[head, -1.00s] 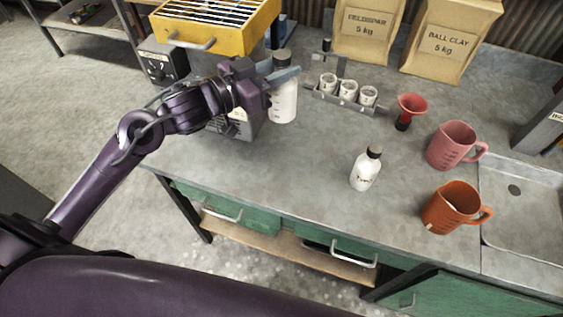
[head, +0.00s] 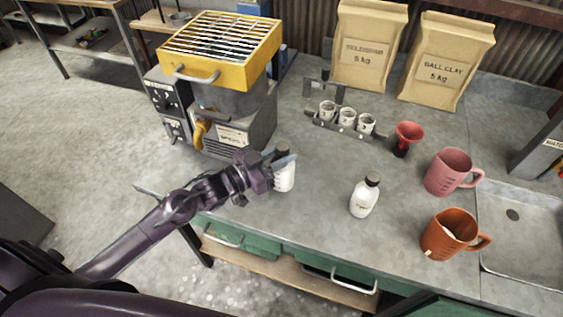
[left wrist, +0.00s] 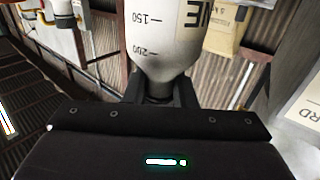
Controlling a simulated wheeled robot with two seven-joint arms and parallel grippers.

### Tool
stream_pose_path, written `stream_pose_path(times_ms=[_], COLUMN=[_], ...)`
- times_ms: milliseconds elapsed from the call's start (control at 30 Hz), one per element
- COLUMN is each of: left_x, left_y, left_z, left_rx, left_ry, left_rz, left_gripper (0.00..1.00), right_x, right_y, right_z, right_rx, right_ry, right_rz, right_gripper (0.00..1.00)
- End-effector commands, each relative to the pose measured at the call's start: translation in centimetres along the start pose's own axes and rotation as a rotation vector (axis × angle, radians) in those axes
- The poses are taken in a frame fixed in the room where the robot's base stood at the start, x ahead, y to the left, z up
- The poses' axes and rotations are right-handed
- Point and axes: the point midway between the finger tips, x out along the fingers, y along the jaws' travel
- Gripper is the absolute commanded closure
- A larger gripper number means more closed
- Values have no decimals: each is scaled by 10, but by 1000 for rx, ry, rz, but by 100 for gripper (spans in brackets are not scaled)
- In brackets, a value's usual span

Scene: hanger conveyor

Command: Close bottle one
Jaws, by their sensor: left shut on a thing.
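Bottle one (head: 284,180) is a white bottle with a dark top, upright at the left part of the counter. In the left wrist view, bottle one (left wrist: 168,40) shows volume marks and the letters "NE". My left gripper (head: 284,162) is shut on its narrow upper end, just under the dark top. The fingers partly hide the neck, so I cannot tell how the cap sits. Its base is at or very near the counter; contact is unclear. A second white bottle (head: 364,198) with a dark cap stands upright to the right. My right gripper is not in view.
A yellow grill-topped unit (head: 220,45) stands behind on the left. A rack of small cups (head: 345,120), a red funnel (head: 407,138), a pink jug (head: 450,172) and an orange jug (head: 452,235) stand right. Bare counter lies between the bottles.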

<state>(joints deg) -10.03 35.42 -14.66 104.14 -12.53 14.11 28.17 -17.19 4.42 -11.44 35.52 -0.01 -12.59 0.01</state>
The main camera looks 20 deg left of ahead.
Motion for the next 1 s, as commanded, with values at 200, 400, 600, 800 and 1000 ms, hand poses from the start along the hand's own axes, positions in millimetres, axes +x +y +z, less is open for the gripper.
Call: stream_pose_path(times_ms=[200,400,600,800,1000], left_x=[0,0,0,0,0], left_y=[0,0,0,0,0], left_z=[-1,18,36,37,42], left_rx=[1,-2,1,1,0], left_ry=[3,-1,3,3,0], left_rz=[0,-2,-1,0,0], left_gripper=[100,100,100,100,75], right_x=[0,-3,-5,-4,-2], right_y=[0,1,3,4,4], right_z=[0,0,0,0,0], right_rx=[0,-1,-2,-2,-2], right_ry=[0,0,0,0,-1], right_rz=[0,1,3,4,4], right_gripper=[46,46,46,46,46])
